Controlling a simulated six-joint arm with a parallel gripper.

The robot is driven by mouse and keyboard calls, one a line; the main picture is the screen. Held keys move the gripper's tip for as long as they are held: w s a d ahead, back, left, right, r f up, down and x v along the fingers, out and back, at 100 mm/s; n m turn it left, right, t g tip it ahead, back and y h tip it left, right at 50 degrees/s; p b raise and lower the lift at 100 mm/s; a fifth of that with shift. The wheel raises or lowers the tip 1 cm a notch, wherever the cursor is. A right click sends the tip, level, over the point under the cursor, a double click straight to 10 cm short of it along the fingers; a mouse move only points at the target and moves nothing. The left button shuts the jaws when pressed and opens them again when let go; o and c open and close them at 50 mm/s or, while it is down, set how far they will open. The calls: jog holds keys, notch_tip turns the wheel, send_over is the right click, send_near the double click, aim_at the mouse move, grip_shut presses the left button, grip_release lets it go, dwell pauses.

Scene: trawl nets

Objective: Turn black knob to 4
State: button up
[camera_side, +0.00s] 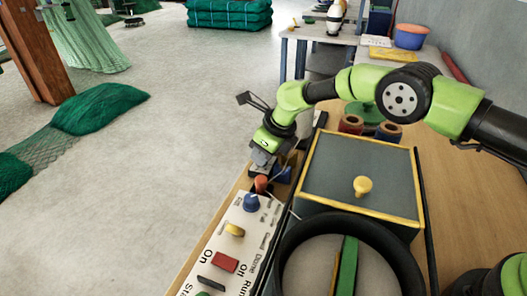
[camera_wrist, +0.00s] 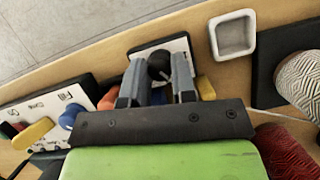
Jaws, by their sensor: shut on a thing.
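The black knob (camera_wrist: 159,66) shows as a round dark top between the two fingers of my gripper (camera_wrist: 156,82) in the wrist view. My gripper is shut on it. The knob stands on a white plate (camera_wrist: 176,46) with dark edges; the fingers cover much of this plate, and I cannot read its numbers or the knob's setting. In the side view my gripper (camera_side: 262,160) points down at the far end of the control panel, and the black knob is hidden there.
A white panel (camera_side: 221,239) carries blue (camera_side: 251,203), yellow (camera_side: 235,230) and red (camera_side: 224,262) controls. An orange knob (camera_wrist: 108,101) is left of my fingers. A white square dish (camera_wrist: 235,34) and a red spool (camera_wrist: 287,152) are to the right. A grey yellow-edged box (camera_side: 335,170) stands beside the panel.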

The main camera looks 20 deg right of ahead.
jog(key=shift+m, duration=0.6)
jog(key=o, duration=0.9)
jog(key=v, duration=1)
jog(key=shift+s+a, duration=0.1)
jog(key=shift+a, duration=0.05)
